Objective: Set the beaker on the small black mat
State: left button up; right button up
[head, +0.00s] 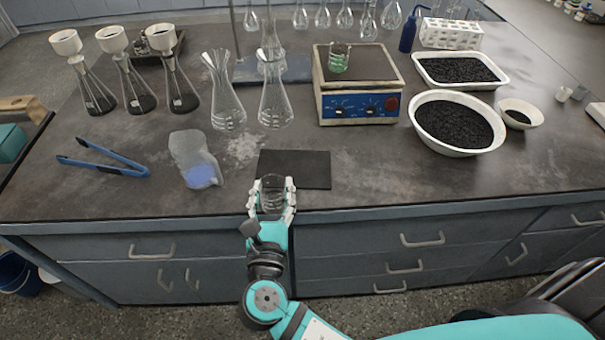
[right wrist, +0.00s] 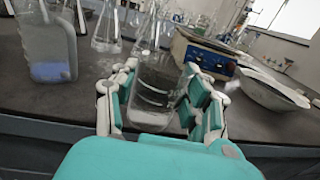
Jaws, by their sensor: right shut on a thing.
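The small black mat (head: 311,168) lies flat on the counter near its front edge. My right gripper (head: 272,190) is shut on a clear glass beaker (head: 273,200) at the mat's front left part. The beaker is upright between the fingers, and it also shows in the right wrist view (right wrist: 155,95). I cannot tell whether its base touches the mat or is just above it. Another beaker with green contents (head: 338,60) stands on the hot plate. My left gripper is not in view.
A plastic jug (head: 193,155) and blue tongs (head: 110,160) lie to the left. Two glass flasks (head: 273,100) stand behind the mat. A blue and white hot plate (head: 360,107) and white bowls of black granules (head: 458,148) are to the right. The counter right of the mat is clear.

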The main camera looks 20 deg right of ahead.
jog(key=shift+w+a+f, duration=0.25)
jog(key=shift+a, duration=0.1)
jog(key=shift+w+d, duration=0.15)
jog(key=shift+w, duration=0.2)
jog(key=w+d, duration=0.3)
jog(key=w, duration=0.1)
jog(key=w+d+f, duration=0.1)
jog(key=w+d, duration=0.2)
jog(key=w, duration=0.1)
jog(key=w+d+p, duration=0.1)
jog(key=w+d, duration=0.2)
jog(key=shift+w+f, duration=0.15)
jog(key=shift+w, duration=0.25)
jog(key=shift+w+f, duration=0.1)
jog(key=shift+w, duration=0.05)
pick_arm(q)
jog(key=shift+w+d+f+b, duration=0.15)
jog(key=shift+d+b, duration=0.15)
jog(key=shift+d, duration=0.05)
pick_arm(e)
jog(key=shift+f, duration=1.7)
jog(key=o, duration=1.2)
jog(key=shift+f, duration=0.1)
